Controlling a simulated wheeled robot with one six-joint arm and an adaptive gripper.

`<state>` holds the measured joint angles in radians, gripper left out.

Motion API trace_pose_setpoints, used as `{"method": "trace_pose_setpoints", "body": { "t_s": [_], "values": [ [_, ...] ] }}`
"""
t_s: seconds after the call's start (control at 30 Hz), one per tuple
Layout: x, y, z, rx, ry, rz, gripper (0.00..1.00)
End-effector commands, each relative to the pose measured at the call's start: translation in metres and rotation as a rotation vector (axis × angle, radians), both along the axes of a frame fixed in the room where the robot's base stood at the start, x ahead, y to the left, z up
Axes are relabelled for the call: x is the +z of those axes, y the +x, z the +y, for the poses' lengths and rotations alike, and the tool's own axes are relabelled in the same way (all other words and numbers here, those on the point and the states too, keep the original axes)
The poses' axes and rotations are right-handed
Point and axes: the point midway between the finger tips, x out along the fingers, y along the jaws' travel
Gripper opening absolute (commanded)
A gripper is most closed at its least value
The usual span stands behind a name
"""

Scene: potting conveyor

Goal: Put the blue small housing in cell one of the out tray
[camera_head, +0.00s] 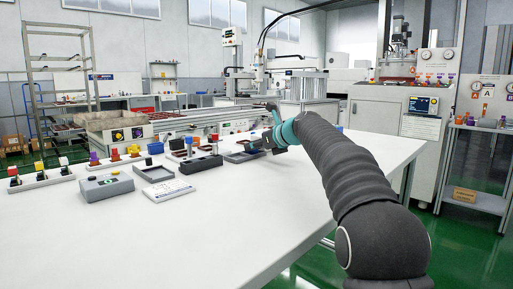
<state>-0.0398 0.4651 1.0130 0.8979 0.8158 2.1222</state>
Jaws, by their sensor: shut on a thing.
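My gripper (267,140) is teal and dark, at the far right end of the row of items on the white table. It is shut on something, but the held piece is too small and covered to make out. A shallow grey tray (232,158) with dark insides lies just left of and below the gripper; I cannot tell whether they touch or read any cell numbers. A blue block (155,148) stands on a holder in the row to the left. I cannot tell which blue piece is the small housing.
A black block with recesses (201,166), an empty grey tray (138,171), a white label card (168,191) and a grey box (106,186) stand left of the gripper. Holders with coloured pieces (40,179) line the left. The conveyor (200,123) runs behind. The table's front (240,230) is clear.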

Motion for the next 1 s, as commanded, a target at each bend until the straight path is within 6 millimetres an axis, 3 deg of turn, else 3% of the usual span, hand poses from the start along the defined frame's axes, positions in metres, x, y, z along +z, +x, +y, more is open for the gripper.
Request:
{"method": "trace_pose_setpoints", "body": {
  "t_s": [0.1, 0.13, 0.2, 0.23, 0.63, 1.0],
  "values": [
    [-0.003, 0.0, 0.0, 0.0, 0.0, 0.001, 0.19],
    [-0.003, 0.0, 0.0, 0.0, 0.0, 0.001, 0.44],
    [-0.003, 0.0, 0.0, 0.0, 0.0, 0.001, 0.62],
    [-0.003, 0.0, 0.0, 0.0, 0.0, 0.001, 0.65],
    [0.002, -0.002, -0.003, -0.001, 0.0, 0.0, 0.65],
    [0.028, -0.049, -0.043, -0.003, 0.0, -0.001, 0.65]
  ]
}}
